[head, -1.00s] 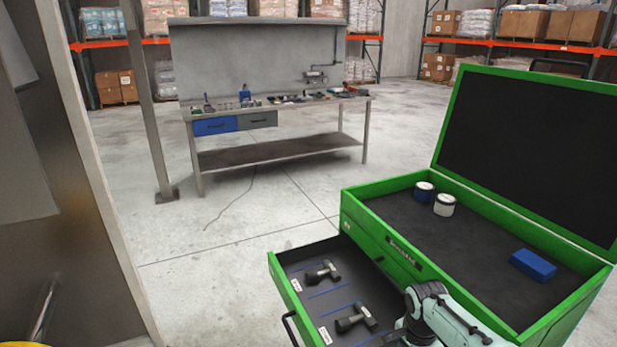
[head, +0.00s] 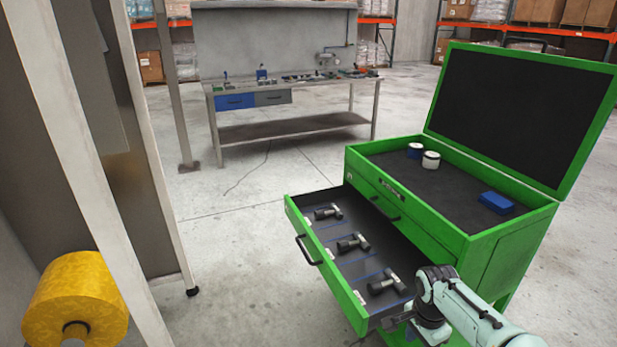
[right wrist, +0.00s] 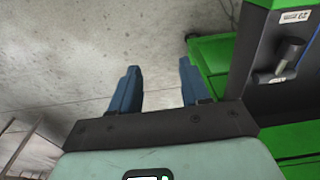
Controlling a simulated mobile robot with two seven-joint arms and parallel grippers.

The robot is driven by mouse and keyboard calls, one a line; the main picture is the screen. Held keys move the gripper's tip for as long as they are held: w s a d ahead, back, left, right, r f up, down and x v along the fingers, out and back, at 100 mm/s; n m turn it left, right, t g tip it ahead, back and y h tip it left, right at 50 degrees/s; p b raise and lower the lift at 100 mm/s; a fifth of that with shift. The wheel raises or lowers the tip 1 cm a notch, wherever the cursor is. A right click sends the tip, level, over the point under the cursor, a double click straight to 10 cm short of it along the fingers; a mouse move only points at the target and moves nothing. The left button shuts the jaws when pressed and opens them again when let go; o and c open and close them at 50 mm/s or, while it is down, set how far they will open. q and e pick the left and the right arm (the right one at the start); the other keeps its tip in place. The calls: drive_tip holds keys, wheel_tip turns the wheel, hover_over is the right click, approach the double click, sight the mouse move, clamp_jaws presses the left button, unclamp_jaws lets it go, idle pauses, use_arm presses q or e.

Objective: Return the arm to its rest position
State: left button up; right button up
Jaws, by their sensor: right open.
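My right arm comes in at the lower right of the head view, in front of the green tool chest (head: 500,238). In the right wrist view my right gripper (right wrist: 158,85) is open, with two blue fingers apart and nothing between them. It points at bare concrete floor beside the chest's open drawer. In the head view its fingers are hidden or too small to make out. My left gripper is in no view.
The chest lid is up. Two small cans (head: 431,160) and a blue box (head: 497,203) lie in its top tray. A yellow roll (head: 75,295) and grey metal panel are at left. A workbench (head: 290,129) stands behind.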

drive_tip(key=s+a+f+n+y+p, duration=0.1)
drive_tip(key=s+a+f+n+p, duration=0.15)
drive_tip(key=f, duration=0.45)
drive_tip(key=s+a+f+n+g+y+p, duration=0.1)
drive_tip(key=s+a+f, duration=0.1)
drive_tip(key=s+f, duration=0.35)
drive_tip(key=s+a+f+n+y+p, duration=0.1)
drive_tip(key=s+a+f+n, duration=0.1)
drive_tip(key=f, duration=0.7)
use_arm(q)
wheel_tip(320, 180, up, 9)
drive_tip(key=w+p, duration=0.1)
drive_tip(key=p, duration=0.3)
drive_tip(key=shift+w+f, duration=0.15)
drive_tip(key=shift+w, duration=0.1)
use_arm(e)
drive_tip(key=s+a+f+n, duration=0.2)
drive_tip(key=s+a, duration=0.1)
drive_tip(key=s, duration=0.7)
drive_tip(key=s+a+f+n+y, duration=0.1)
drive_tip(key=s+a+f+n, duration=0.1)
drive_tip(key=s, duration=0.9)
drive_tip(key=shift+a+f, duration=0.35)
drive_tip(key=shift+a, duration=0.2)
